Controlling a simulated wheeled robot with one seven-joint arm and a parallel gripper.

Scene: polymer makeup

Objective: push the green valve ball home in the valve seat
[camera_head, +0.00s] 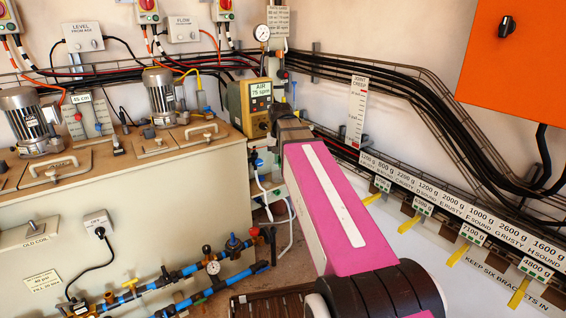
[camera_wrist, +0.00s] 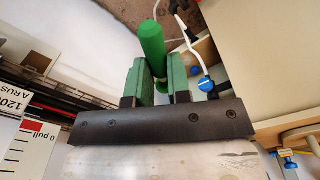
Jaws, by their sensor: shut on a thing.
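My gripper (camera_wrist: 160,72) is in the wrist view, with its two green fingers closed around a green round-ended cylinder (camera_wrist: 151,42). The cylinder sticks out beyond the fingertips, and its lower part is hidden between them. I cannot tell whether it is the valve ball or something else. In the head view my pink arm reaches toward the back wall and hides most of the gripper and what it holds. I cannot make out the valve seat in either view.
A blue-handled valve (camera_wrist: 206,85) with a white hose stands close to the right finger in the wrist view. A yellow air gauge box (camera_head: 257,98) stands left of my arm. Black cables (camera_head: 430,100) run along the wall. Blue pipes (camera_head: 190,280) lie at the lower left.

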